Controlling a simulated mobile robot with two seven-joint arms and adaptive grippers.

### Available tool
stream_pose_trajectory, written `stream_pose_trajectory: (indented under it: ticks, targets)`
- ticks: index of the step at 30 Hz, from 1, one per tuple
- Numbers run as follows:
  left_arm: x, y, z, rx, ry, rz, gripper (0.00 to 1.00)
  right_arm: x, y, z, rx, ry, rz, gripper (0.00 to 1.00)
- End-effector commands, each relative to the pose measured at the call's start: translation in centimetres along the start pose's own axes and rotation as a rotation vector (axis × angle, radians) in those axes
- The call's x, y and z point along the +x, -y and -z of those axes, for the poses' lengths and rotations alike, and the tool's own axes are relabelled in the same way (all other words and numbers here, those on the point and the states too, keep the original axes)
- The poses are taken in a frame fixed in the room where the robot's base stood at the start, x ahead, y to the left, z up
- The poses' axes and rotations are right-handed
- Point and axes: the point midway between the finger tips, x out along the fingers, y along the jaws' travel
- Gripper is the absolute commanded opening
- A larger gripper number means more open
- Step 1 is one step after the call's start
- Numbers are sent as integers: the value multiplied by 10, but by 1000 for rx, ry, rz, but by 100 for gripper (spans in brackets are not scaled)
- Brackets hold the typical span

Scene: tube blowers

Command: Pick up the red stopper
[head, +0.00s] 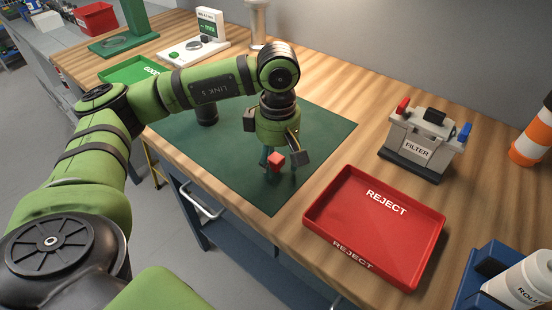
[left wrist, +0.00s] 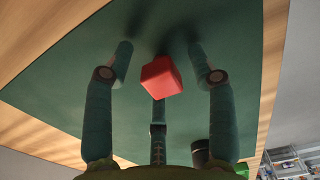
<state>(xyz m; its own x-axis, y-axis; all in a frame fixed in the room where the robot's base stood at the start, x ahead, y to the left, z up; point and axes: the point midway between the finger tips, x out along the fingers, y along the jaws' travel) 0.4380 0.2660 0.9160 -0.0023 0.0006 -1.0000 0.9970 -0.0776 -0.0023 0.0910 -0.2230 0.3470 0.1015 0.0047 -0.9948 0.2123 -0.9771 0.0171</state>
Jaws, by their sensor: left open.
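The red stopper (head: 276,161) looks like a small red block over the green mat, near its front edge. My left gripper (head: 280,168) is above the mat, pointing down, with its fingers spread around the stopper. In the left wrist view, the red stopper (left wrist: 161,77) lies between the open fingers of the left gripper (left wrist: 160,54), with a gap on the left and right sides. Whether the middle finger touches it I cannot tell. Whether the stopper rests on the mat is also unclear. My right gripper is not in view.
A red REJECT tray (head: 318,205) lies right of the mat (head: 325,125). A black cylinder (head: 206,115) stands on the mat under my left arm. A green tray (head: 120,72) and a white scale (head: 190,52) are at the far left.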

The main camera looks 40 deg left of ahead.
Motion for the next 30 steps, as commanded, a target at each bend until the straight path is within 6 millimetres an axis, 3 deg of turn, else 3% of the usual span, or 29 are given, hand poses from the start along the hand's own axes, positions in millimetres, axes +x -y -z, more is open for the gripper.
stream_pose_trajectory:
  ticks: [8,11,12,24,30]
  targets:
    - [4,0,0,0,0,-2,57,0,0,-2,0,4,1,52]
    - [3,0,0,0,0,-2,17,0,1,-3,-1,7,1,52]
    - [3,0,0,0,0,-2,12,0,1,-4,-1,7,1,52]
    - [2,0,0,0,0,-2,13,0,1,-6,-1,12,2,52]
    - [-14,-1,0,1,1,-6,13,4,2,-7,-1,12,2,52]
